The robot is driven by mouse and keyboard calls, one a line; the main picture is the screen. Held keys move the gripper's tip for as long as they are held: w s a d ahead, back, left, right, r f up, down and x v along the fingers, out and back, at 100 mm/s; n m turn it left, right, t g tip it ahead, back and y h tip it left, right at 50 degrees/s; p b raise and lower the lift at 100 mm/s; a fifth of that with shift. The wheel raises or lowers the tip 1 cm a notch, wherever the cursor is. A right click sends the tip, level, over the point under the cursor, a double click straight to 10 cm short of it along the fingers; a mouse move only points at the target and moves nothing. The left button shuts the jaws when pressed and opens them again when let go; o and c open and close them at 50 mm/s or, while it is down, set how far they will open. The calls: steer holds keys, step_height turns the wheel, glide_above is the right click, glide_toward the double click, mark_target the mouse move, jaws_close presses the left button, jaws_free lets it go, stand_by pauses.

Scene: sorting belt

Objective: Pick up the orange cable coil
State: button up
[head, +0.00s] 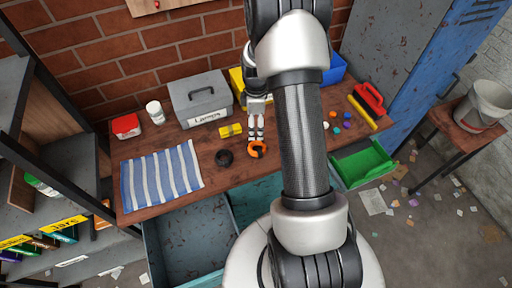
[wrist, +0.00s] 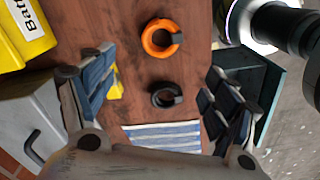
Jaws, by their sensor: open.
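The orange cable coil (head: 261,153) lies on the wooden workbench near its front edge, just below my gripper (head: 256,131) in the head view. In the wrist view, the orange coil (wrist: 148,40) is a ring with a gap on its right side, lying flat beyond the fingers. My gripper (wrist: 160,70) is open and empty, with the fingers spread wide to left and right. A black coil (wrist: 156,96) lies beside the orange one, nearer the picture's middle. It also shows to the left of the orange coil in the head view (head: 224,158). Nothing touches the orange coil.
A yellow block (head: 230,130) and a grey box (head: 200,97) labelled Lamps stand behind the coils. A striped cloth (head: 160,180) lies left. A yellow bin (head: 237,80) and a blue bin (head: 334,70) are at the back. Open drawers (head: 190,245) project below the bench front.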

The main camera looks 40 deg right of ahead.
steer(key=b, duration=0.2)
glide_above(256, 146)
steer(key=s+a, duration=0.1)
step_height(256, 146, down, 9)
steer(key=shift+s, duration=0.1)
steer(key=shift+a+f+b, duration=0.1)
steer(key=shift+f+b, duration=0.85)
steer(key=shift+f, duration=1.75)
steer(key=shift+s+r, duration=0.1)
steer(key=shift+c, duration=0.2)
steer(key=c, duration=1.2)
steer(key=shift+o, duration=0.2)
